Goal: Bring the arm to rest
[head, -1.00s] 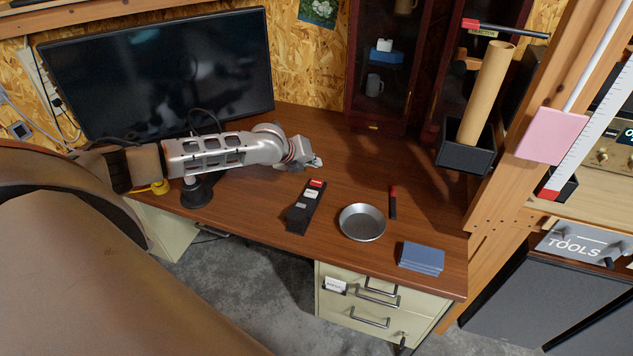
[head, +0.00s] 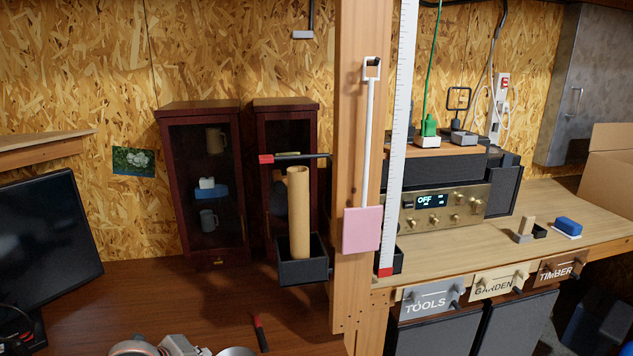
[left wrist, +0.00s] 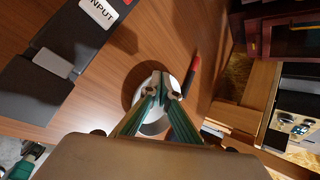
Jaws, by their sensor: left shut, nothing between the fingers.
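My left arm's silver links (head: 160,346) show only at the bottom edge of the head view. My left gripper (left wrist: 162,76) shows in the left wrist view, its two green-sided fingers meeting at the tips with nothing between them. Behind the fingertips is the round metal dish (left wrist: 135,92), partly hidden by the fingers. I cannot tell the height of the fingers over the dish. My right gripper is in neither view.
A red-and-black pen (left wrist: 192,75) lies right of the dish. A dark holder with an INPUT label (left wrist: 50,60) lies to the left.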

